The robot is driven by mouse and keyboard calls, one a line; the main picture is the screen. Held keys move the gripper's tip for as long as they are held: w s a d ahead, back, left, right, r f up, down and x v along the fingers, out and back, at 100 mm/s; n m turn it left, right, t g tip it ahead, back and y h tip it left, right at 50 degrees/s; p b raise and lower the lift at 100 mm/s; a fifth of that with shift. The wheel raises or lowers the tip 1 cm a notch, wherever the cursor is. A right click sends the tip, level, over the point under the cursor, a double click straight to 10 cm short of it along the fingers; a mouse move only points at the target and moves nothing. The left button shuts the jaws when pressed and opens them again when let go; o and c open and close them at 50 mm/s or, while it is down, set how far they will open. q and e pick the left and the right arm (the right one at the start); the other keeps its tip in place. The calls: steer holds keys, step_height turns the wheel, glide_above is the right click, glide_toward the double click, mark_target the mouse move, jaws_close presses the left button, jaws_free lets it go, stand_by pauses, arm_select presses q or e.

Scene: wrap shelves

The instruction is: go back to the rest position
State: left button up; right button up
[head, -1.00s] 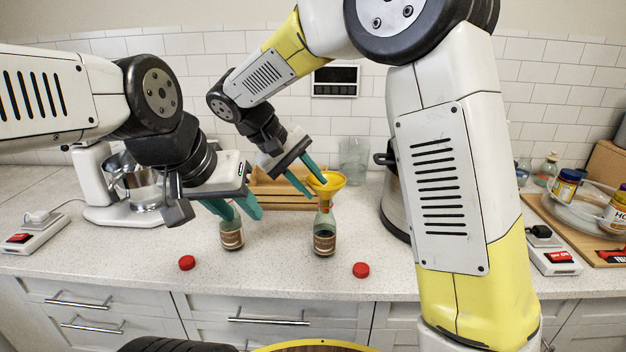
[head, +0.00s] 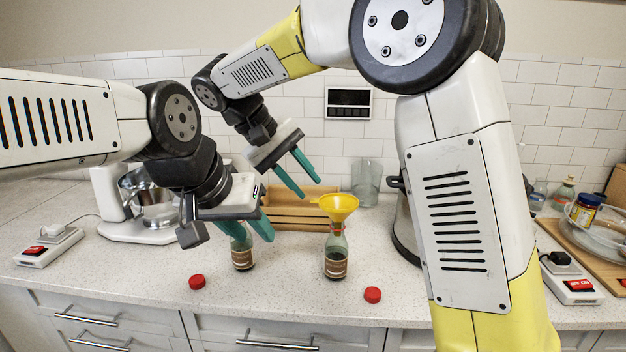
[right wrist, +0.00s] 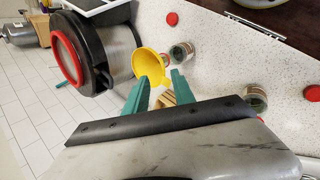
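My left gripper (head: 252,230) has its fingers apart, in front of the upper part of a brown-labelled bottle (head: 243,258). The bottle stands upright on the counter; its neck is mostly hidden, and I see no firm contact. My right gripper (head: 305,189) is open and empty, up and left of a yellow funnel (head: 339,204). The funnel sits in the mouth of a second upright bottle (head: 336,264). In the right wrist view the funnel (right wrist: 148,65) shows just beyond the spread green fingers (right wrist: 157,90), apart from them.
Red caps (head: 197,282) (head: 373,294) lie before the bottles. A wooden crate (head: 290,216), a glass jar (head: 366,182) and a mixer (head: 120,200) stand behind. Power strips (head: 48,246) (head: 570,280) lie at both sides.

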steer(key=s+d+f+m+t+y, duration=0.1)
steer(key=s+d+m+y, duration=0.2)
steer(key=s+d, duration=0.5)
steer(key=s+d+f+m+t+y, duration=0.1)
steer(key=s+d+y, duration=0.4)
steer(key=d, duration=0.8)
steer(key=s+m+t, duration=0.1)
steer(key=s+m, duration=0.1)
steer(key=shift+s+d+y, duration=0.3)
steer(key=shift+s+d, duration=0.05)
